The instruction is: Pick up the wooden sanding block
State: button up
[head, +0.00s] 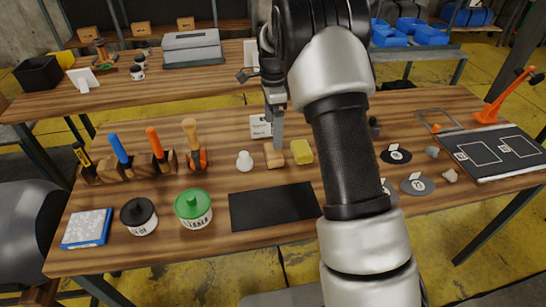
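The wooden sanding block (273,157) is a small light-brown block on the middle of the wooden workbench (225,232). My gripper (278,141) points down directly above it in the picture, with the fingertips at or very near its top. I see the fingers edge-on as one narrow grey strip, so the gap between them is hidden. I cannot tell whether they touch the block, which appears to rest on the bench.
A yellow sponge-like block (301,152) stands close on the right, and a small white bottle (244,161) on the left. A white card (261,126) is behind. A black mat (273,206) lies in front. Tins, a green-lidded one (193,208) included, and a tool rack (127,167) are left.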

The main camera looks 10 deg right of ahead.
aim_at(273, 151)
notch_tip(273, 151, down, 10)
jog(key=shift+s+f+b, duration=0.15)
jog(key=shift+b, duration=0.5)
jog(key=c, duration=1.2)
jog(key=shift+o, duration=0.2)
jog(key=shift+r+p, duration=0.7)
jog(key=shift+r, duration=4.4)
